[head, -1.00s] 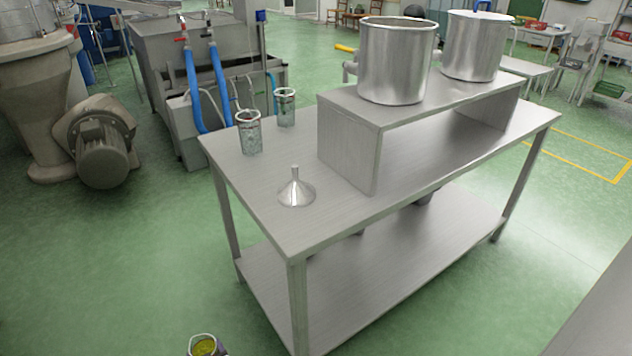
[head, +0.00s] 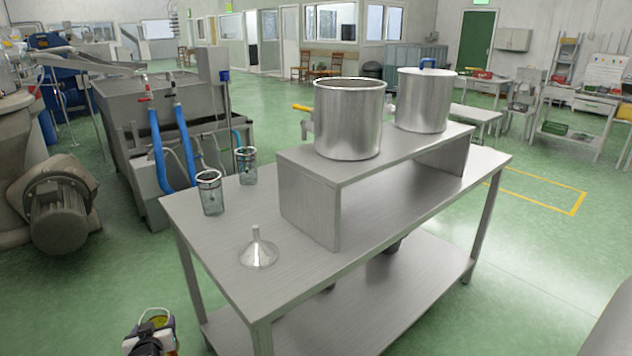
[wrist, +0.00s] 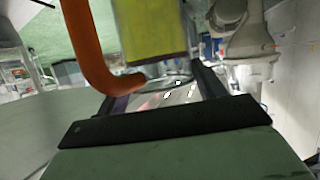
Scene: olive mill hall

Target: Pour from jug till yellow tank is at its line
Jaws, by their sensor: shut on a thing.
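The jug (head: 158,319), with yellow-green liquid in it, shows at the bottom left of the head view, in front of the table. My gripper (head: 146,342) is shut on it. In the wrist view an orange curved bar, seemingly the jug's handle (wrist: 92,50), and a yellow-green body (wrist: 150,28) show by my dark fingers (wrist: 160,88). The tank with the yellow tap lever (head: 348,122) is steel, open-topped, and stands on the riser. Its inside level and line cannot be made out.
A second steel tank (head: 422,102) with a blue-handled lid stands to the right on the riser (head: 310,200). A funnel (head: 258,250) and two glass containers (head: 210,195) (head: 246,168) stand on the table (head: 215,262).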

